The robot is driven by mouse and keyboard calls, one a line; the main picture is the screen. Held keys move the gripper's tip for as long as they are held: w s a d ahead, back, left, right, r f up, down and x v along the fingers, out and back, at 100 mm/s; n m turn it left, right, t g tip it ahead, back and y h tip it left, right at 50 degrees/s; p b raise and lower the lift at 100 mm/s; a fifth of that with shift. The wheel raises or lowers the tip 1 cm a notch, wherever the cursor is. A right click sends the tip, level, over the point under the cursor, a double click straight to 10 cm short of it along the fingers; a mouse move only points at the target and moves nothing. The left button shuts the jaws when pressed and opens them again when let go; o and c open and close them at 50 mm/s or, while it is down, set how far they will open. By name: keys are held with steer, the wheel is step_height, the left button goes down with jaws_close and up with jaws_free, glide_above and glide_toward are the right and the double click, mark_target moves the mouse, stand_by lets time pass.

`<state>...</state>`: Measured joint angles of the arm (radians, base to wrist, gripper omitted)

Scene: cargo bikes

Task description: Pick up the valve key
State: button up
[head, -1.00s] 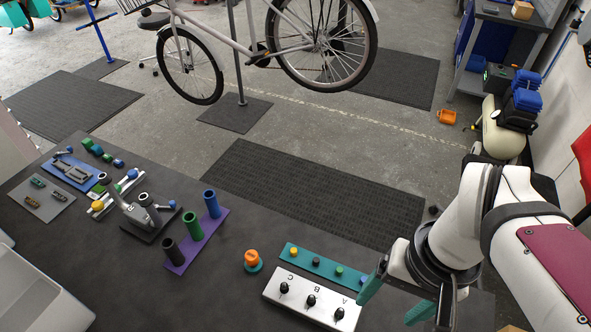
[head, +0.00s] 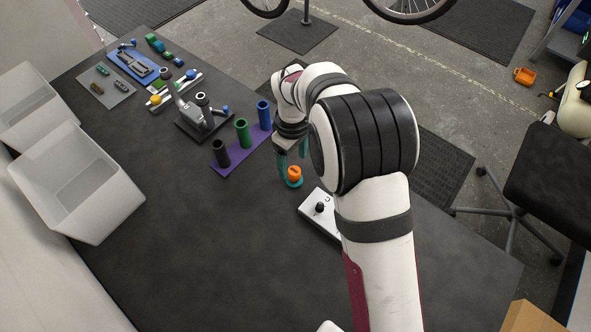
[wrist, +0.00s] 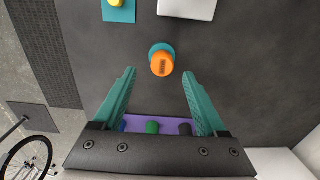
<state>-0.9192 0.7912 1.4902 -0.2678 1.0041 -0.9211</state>
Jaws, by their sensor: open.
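An orange knob-like piece (head: 294,173) stands upright on a round teal base (head: 294,183) on the dark bench; I take it to be the valve key, though its shape is small to read. In the wrist view the orange piece (wrist: 162,64) shows a dark marking on its top, and its teal base (wrist: 160,49) peeks out behind. My gripper (head: 291,158) is open with teal fingers just behind the piece in the head view. In the wrist view the piece lies between and slightly beyond the fingertips of my gripper (wrist: 159,76). Nothing is held.
A purple rack (head: 232,160) with black, green and blue tubes stands to the left, close to the gripper. A white switch box (head: 311,211) is to the right, partly hidden by my arm. White bins (head: 125,215) stand at left. The bench's front middle is clear.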

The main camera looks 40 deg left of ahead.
mark_target(294, 171)
steer(key=f, duration=0.4)
steer(key=shift+s+d, duration=0.15)
steer(key=shift+d, duration=0.15)
jaws_close()
